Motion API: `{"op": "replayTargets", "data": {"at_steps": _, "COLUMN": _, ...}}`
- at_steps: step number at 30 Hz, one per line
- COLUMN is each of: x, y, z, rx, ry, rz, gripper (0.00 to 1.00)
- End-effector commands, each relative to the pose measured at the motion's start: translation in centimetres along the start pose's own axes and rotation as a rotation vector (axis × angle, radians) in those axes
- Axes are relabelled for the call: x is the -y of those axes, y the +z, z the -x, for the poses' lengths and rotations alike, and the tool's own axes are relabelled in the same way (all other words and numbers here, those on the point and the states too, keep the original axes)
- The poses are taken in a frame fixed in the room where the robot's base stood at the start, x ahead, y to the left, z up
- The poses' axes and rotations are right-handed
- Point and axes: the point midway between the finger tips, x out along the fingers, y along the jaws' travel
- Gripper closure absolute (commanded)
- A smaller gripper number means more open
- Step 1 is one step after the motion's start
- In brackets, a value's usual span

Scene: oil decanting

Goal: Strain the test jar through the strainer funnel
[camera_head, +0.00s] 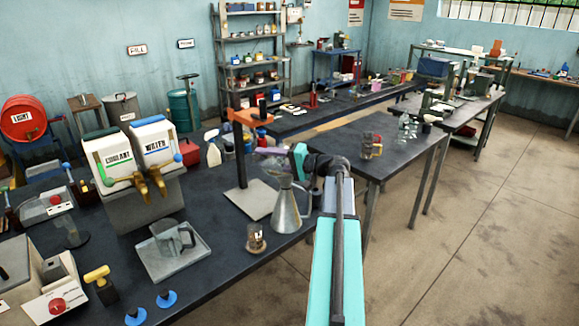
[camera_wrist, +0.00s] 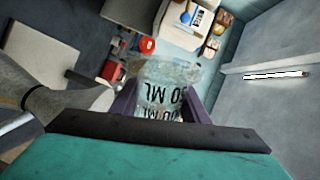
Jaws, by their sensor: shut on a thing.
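My gripper (camera_wrist: 163,108) is shut on a clear test jar (camera_wrist: 166,75) with black "50 ML" lettering, which reads upside down in the wrist view. In the head view the jar (camera_head: 271,152) is small and partly hidden by the gripper; its tilt and contents are unclear. A grey metal cone-shaped vessel (camera_head: 287,208) stands upright on the dark bench just below the jar, narrow at the top; it also shows at the left of the wrist view (camera_wrist: 60,105). I cannot tell whether the strainer funnel sits in its mouth. The jar is above and apart from the bench.
An orange-topped stand (camera_head: 243,150) rises close left of the vessel. COOLANT and WATER containers (camera_head: 134,155) are at left. Another table (camera_head: 340,140) lies beyond.

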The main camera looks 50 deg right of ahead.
Motion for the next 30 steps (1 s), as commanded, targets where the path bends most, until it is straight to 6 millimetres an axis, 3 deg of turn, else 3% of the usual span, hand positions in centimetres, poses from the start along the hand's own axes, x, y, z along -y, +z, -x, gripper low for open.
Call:
{"op": "replayTargets", "data": {"at_steps": 4, "x": -0.5, "y": 0.9, "z": 0.0, "rx": -0.009, "ry": 0.001, "rz": 0.07, "gripper": 0.86}}
{"op": "replayTargets", "data": {"at_steps": 13, "x": -1.4, "y": 1.1, "z": -0.1, "rx": -0.027, "ry": 0.002, "rz": 0.224, "gripper": 0.86}}
{"op": "replayTargets", "data": {"at_steps": 30, "x": -0.6, "y": 0.6, "z": -0.1, "rx": -0.05, "ry": 0.004, "rz": 0.43, "gripper": 0.86}}
